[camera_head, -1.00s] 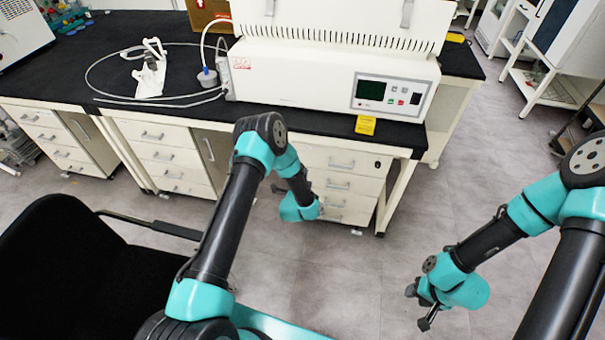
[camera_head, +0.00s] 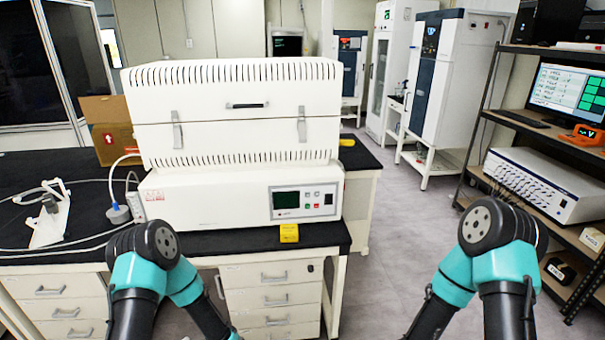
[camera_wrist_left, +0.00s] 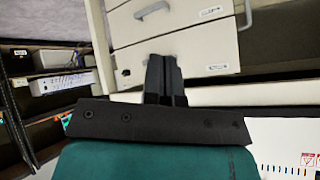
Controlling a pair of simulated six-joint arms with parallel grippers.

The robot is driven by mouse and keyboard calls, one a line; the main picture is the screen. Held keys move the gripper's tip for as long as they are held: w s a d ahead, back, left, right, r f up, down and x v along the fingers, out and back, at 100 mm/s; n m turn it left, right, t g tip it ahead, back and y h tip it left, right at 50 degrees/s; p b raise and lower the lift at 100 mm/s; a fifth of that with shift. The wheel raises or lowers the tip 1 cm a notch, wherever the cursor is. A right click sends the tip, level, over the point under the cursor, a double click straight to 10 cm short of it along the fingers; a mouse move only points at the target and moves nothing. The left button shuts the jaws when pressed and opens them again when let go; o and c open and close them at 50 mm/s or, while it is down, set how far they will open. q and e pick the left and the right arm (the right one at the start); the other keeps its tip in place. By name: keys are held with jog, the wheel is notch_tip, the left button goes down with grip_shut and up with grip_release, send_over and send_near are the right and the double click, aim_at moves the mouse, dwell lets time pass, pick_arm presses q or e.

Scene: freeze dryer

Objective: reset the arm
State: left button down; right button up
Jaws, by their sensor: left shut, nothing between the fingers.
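My left arm (camera_head: 143,265) and my right arm (camera_head: 492,250) rise from the bottom of the head view and bend at dark joints. Both grippers are below that view's lower edge. In the left wrist view my left gripper (camera_wrist_left: 164,66) shows as two black fingers held together, shut and empty. White drawers (camera_wrist_left: 175,30) appear beyond the fingers, and I see no contact with them. My right gripper is hidden from both views.
The white freeze dryer (camera_head: 240,140) stands on the black-topped bench (camera_head: 235,240). A white stand (camera_head: 50,215) with a cable is at left. A shelf rack (camera_head: 555,200) with a monitor is at right. Grey floor (camera_head: 390,265) is open between them.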

pick_arm(q)
jog(key=s+r+n+g+h, duration=0.2)
jog(key=s+n+g, duration=0.6)
jog(key=s, duration=1.3)
notch_tip(320, 180, up, 2)
jog(key=shift+d+r+n, duration=0.1)
jog(key=shift+d+n, duration=0.35)
jog(key=shift+n, duration=0.05)
jog(key=c, duration=1.8)
grip_release()
